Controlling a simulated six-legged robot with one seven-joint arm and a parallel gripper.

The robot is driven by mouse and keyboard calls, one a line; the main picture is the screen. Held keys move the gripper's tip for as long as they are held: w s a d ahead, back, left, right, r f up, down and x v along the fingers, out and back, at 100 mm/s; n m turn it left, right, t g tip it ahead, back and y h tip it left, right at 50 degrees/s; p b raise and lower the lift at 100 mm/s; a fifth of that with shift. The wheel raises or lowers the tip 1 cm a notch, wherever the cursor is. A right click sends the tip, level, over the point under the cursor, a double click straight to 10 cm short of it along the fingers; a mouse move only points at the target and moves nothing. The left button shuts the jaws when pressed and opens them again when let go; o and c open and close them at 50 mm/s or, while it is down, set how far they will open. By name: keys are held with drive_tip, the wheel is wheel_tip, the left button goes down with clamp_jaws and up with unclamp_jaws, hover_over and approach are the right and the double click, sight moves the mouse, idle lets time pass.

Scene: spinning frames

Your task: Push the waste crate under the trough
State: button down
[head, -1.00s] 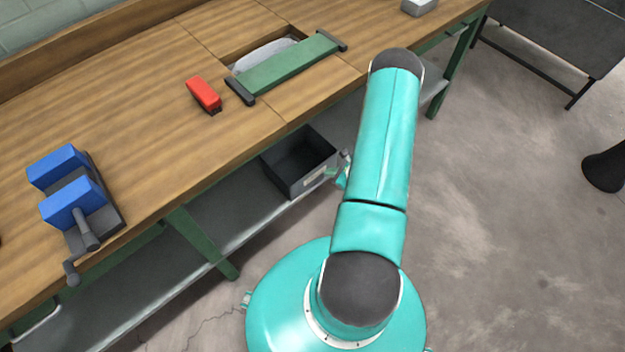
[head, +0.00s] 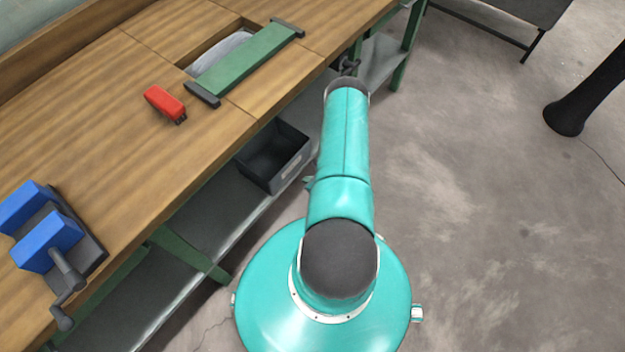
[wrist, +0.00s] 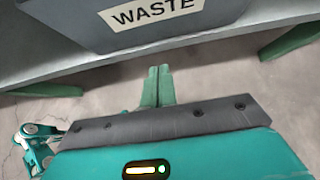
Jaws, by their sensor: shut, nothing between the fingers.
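The waste crate (head: 279,180) is a dark grey open box on the low shelf under the bench. In the wrist view the crate (wrist: 90,36) fills the top, its WASTE label facing me. My gripper (wrist: 160,70) is shut and empty, its green fingertips just below and in front of the crate's face; a small gap seems to show. The gripper is hidden by my arm in the head view. A recess in the bench top, probably the trough (head: 222,46), holds something pale grey and is partly covered by a green bar (head: 248,58).
The shelf (head: 215,215) runs along under the bench, with green legs (head: 188,250) beside it. A red object (head: 165,102) and a blue vise (head: 48,240) stand on the bench top. Open concrete floor lies to the right, with a black post (head: 570,115).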

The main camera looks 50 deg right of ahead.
sight(291, 172)
drive_tip(key=w, duration=0.1)
drive_tip(key=w+f, duration=0.1)
drive_tip(key=w, duration=0.3)
drive_tip(key=shift+a+f, duration=0.15)
drive_tip(key=shift+f, duration=0.15)
drive_tip(key=shift+w, duration=0.4)
drive_tip(key=shift+w, duration=0.55)
drive_tip(key=w, duration=1.3)
drive_tip(key=shift+w+a, duration=0.2)
drive_tip(key=shift+s, duration=0.1)
